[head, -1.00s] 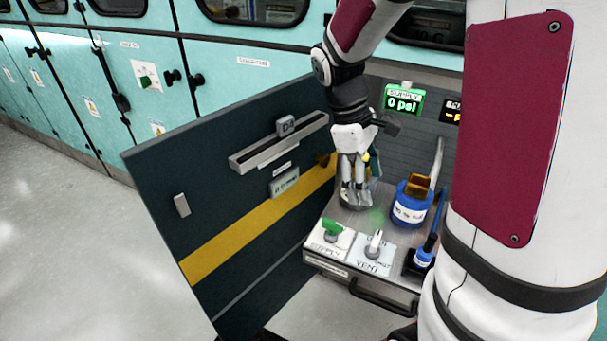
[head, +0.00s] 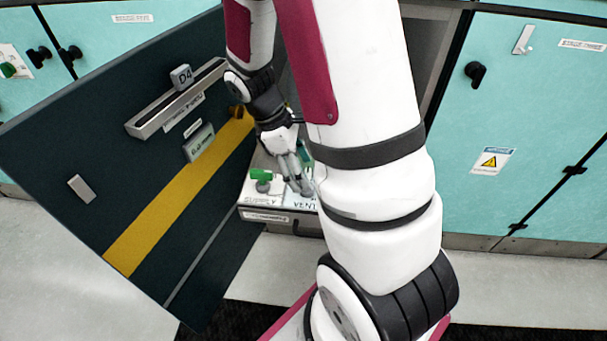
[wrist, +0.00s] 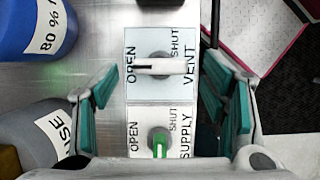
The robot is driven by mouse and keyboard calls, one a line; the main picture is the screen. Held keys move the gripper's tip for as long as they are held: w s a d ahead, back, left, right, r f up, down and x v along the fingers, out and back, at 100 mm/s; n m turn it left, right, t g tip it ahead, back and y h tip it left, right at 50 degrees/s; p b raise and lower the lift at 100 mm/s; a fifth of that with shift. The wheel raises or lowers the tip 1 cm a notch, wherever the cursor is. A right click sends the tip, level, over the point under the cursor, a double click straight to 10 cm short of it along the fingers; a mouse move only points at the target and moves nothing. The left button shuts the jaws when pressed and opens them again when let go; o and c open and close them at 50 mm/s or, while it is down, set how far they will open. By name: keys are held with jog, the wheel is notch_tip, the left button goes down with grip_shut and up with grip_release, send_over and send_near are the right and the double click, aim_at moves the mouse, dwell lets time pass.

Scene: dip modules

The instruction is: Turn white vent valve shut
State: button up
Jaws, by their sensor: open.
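The white vent valve handle (wrist: 155,68) lies crosswise in the wrist view on a pale blue plate marked OPEN, SHUT and VENT. In the head view my gripper (head: 294,182) hangs over the vent plate and hides most of the handle. The green supply valve handle (wrist: 159,146) stands beside it on a white plate and also shows in the head view (head: 262,174).
A blue container (wrist: 30,30) stands at upper left of the wrist view, and a grey container (wrist: 45,135) marked with a white label at lower left. An open dark door (head: 110,150) with a yellow stripe stands left of the bench (head: 262,217).

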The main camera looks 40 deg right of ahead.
jog(key=shift+x, duration=0.9)
jog(key=c, duration=1.1)
jog(key=shift+c, duration=0.2)
